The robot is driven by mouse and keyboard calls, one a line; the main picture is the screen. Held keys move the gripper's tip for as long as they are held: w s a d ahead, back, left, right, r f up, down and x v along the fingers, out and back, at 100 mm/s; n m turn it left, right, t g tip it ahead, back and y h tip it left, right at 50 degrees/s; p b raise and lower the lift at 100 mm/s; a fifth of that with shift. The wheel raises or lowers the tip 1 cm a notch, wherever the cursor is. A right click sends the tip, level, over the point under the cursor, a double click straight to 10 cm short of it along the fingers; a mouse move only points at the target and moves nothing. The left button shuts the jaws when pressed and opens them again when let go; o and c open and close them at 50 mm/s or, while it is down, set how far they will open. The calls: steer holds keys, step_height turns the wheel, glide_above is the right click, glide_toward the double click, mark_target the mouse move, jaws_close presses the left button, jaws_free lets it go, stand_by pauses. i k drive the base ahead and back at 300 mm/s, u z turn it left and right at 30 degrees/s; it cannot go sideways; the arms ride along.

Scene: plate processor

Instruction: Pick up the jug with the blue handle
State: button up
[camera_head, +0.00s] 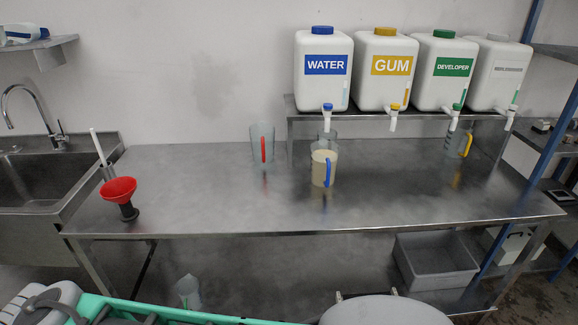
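The jug with the blue handle (319,172) stands upright on the steel table, right of the table's middle. The jug stands in front of the low shelf, roughly below the WATER container's tap in the picture. Nothing hides its front. My gripper is not in view.
A clear jug with a red handle (262,146) stands behind and left; one with a yellow handle (464,144) stands back right. Labelled containers (385,92) stand on the low shelf. A red funnel (119,190) is at left. The table's front middle is clear.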

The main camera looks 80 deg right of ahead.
mark_target(325, 168)
steer(key=z, duration=0.5)
steer(key=i, duration=0.9)
steer(key=z, duration=1.05)
